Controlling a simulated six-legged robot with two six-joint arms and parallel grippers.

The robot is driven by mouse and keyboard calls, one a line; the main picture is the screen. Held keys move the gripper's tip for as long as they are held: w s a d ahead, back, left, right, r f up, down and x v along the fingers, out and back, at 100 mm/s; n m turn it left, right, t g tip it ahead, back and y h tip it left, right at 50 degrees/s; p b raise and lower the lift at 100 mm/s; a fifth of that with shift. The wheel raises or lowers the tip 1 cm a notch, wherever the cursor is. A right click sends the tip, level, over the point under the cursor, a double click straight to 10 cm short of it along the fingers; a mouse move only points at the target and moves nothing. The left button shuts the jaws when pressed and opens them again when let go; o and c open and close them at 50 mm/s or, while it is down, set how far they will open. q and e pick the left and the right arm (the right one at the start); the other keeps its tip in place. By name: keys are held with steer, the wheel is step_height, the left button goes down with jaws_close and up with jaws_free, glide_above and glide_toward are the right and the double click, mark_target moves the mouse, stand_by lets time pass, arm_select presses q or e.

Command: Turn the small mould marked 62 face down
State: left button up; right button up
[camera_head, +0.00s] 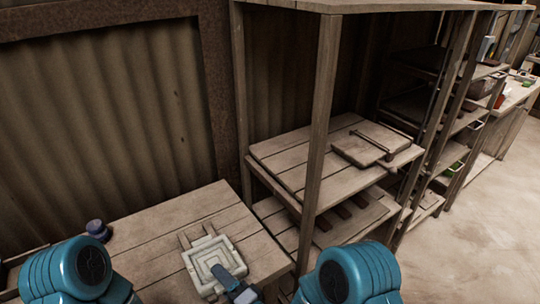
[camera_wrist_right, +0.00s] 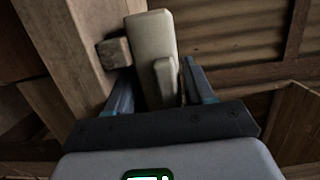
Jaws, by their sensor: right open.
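A pale square mould (camera_head: 213,262) with a raised pattern of nested squares lies on the wooden table at the lower middle of the head view, patterned face up. I cannot read a number on it. Two short wooden bars (camera_head: 196,238) stick out at its far side. My right gripper (camera_head: 233,284) is at the mould's near right edge. In the right wrist view the open fingers (camera_wrist_right: 157,76) stand either side of a pale edge of the mould (camera_wrist_right: 152,45); I cannot tell whether they touch it. My left gripper is out of view.
The wooden table (camera_head: 150,235) is clear beyond the mould, with a small dark purple round object (camera_head: 97,230) at the left. A corrugated wall (camera_head: 110,120) is behind.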

steer(key=shift+r, duration=0.1)
steer(key=shift+d, duration=0.2)
steer(key=shift+c, duration=1)
jaws_close()
steer(key=shift+w+r, duration=0.15)
steer(key=shift+r, duration=0.2)
steer(key=shift+r+p, duration=0.55)
steer(key=shift+r, duration=0.5)
steer(key=shift+r+p, duration=0.9)
steer(key=shift+r, duration=0.75)
